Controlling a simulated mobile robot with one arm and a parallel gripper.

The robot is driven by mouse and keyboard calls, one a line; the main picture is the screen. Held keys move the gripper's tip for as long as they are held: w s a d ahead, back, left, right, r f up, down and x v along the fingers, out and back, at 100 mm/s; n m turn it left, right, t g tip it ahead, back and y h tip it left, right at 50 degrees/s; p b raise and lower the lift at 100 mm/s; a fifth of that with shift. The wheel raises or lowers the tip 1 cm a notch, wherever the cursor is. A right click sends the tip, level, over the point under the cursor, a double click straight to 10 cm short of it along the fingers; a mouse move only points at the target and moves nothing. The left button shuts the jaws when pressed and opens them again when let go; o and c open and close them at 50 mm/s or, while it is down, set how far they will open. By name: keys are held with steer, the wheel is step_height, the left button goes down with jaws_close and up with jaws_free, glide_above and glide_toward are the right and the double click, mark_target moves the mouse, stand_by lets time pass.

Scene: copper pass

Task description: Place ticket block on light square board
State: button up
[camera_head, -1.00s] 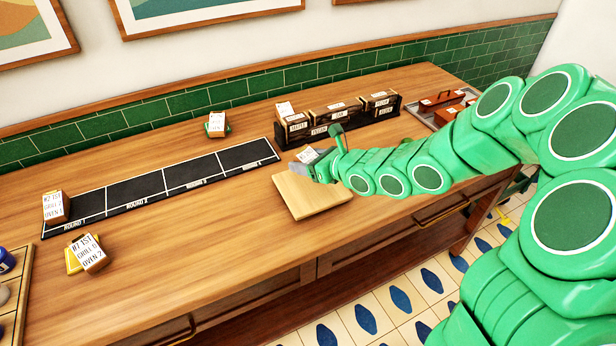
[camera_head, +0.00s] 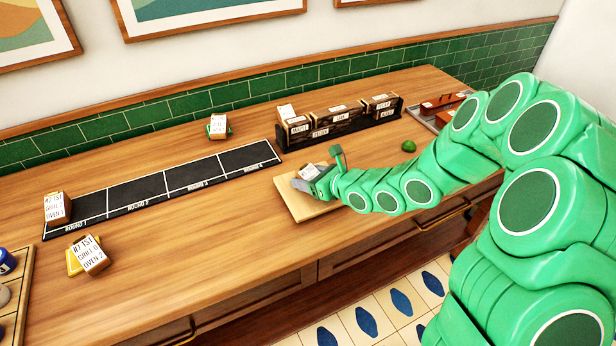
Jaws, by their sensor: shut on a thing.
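The light square board (camera_head: 306,211) lies on the wooden counter, right of the dark round strip, partly covered by my gripper. My gripper (camera_head: 303,184) is low over the board's upper middle, shut on a ticket block (camera_head: 310,171) with a white label. The fingers and arm hide most of this block. I cannot tell whether it touches the board. Other ticket blocks stand at the strip's left end (camera_head: 56,208), on a yellow piece at the lower left (camera_head: 91,255), and behind the strip (camera_head: 218,126).
The dark strip (camera_head: 135,187) with marked rounds runs along the counter. A dark rack of labelled boxes (camera_head: 340,120) stands behind the board. A green round item (camera_head: 408,146) lies right of it. A tray (camera_head: 440,112) is farther right. The front middle counter is clear.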

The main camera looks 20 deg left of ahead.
steer(key=shift+f, duration=0.1)
steer(key=o, duration=1.1)
steer(key=v, duration=1.2)
